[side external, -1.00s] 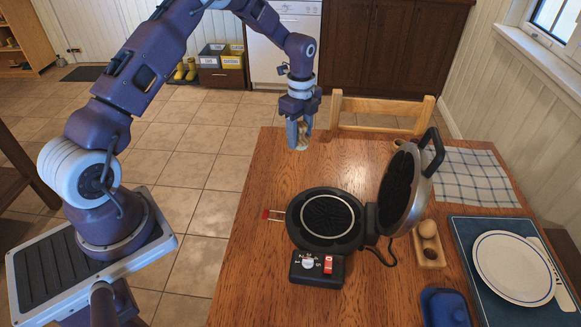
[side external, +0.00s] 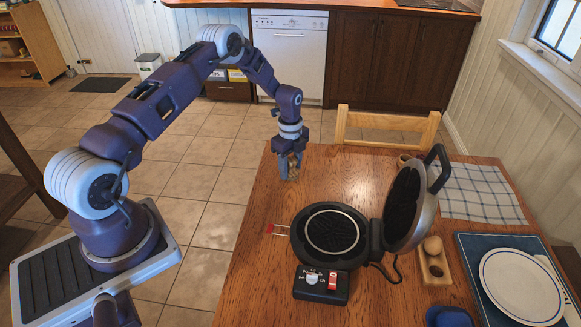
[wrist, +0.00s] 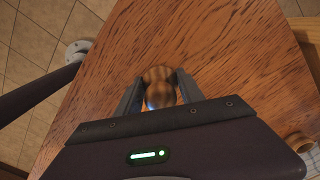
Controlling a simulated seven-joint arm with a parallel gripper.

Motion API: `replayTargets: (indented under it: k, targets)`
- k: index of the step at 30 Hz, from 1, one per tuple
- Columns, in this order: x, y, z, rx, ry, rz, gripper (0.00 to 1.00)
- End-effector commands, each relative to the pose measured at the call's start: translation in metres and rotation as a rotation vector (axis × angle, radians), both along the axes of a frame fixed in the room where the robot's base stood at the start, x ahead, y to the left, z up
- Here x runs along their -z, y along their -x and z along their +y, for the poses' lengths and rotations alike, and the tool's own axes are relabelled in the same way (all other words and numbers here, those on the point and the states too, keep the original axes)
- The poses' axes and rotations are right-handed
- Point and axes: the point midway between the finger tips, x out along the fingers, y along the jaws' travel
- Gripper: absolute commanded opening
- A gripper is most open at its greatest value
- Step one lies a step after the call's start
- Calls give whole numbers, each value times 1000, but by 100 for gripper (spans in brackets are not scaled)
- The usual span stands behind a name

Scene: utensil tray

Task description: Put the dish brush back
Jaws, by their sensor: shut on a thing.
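My gripper (side external: 289,172) is shut on a round brown thing (wrist: 160,84), above the far left part of the wooden table. In the wrist view this thing sits between the two fingers, with wood-like tones and a bright bluish spot low on it. In the side view only a small tan bit of it shows at the fingertips. I cannot tell for sure whether it is the dish brush; no other brush is visible. A small wooden holder (side external: 437,279) at the right of the table has a round tan thing in it and a dark hollow in front.
An open waffle iron (side external: 330,232) with a black control box (side external: 321,285) stands mid-table. A red-handled fork (side external: 278,229) lies left of it. A plate (side external: 521,287), checked cloth (side external: 482,194), blue dish (side external: 450,317) and small cup (side external: 403,160) are to the right. The table's back left is clear.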

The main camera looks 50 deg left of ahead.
Motion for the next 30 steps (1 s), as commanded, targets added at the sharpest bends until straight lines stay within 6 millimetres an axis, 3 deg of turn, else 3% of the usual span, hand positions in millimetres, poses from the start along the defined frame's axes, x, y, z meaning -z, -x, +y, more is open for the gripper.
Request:
replayTargets:
  k: [2, 3, 6, 17, 27, 30]
  targets:
    - [2, 0, 0, 0, 0, 0, 7]
    - [3, 0, 0, 0, 0, 0, 49]
    - [2, 0, 0, 0, 0, 0, 67]
    - [-5, 0, 0, 0, 0, -1, 67]
    - [-91, 0, 0, 0, -1, -2, 67]
    - [-109, 0, 0, 0, 0, -1, 67]
